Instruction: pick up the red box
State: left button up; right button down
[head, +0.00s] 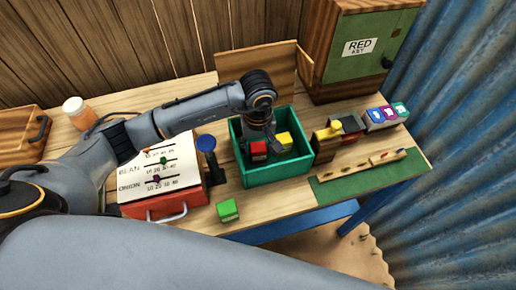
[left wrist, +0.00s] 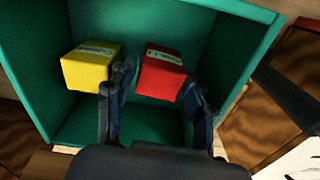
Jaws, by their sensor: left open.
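The red box (head: 258,152) lies in the teal crate (head: 276,176), beside the yellow box (head: 284,140). My left gripper (head: 262,133) reaches down into the crate at the red box. In the left wrist view the red box (left wrist: 161,72) shows between the open fingers of my left gripper (left wrist: 158,95), with one finger on each side. I cannot tell whether the fingers touch it. The yellow box (left wrist: 88,66) is just outside the left finger there. Label writing shows on both boxes. My right gripper is not in view.
A green box (head: 228,210) stands on the table in front of the crate. A red case (head: 160,207) with a slider board and a blue round-topped stand (head: 206,145) are left of the crate.

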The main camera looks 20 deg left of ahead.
aim_at(258, 147)
pick_arm(q)
jog(key=c, duration=0.8)
jog(key=shift+c, duration=0.2)
jog(key=shift+w+r+b, duration=0.1)
jog(key=shift+r+b, duration=0.2)
jog(key=shift+r, duration=0.15)
notch_tip(258, 147, up, 8)
jog(key=shift+r+b, duration=0.2)
jog(key=shift+b, duration=1.05)
jog(key=shift+r, duration=0.3)
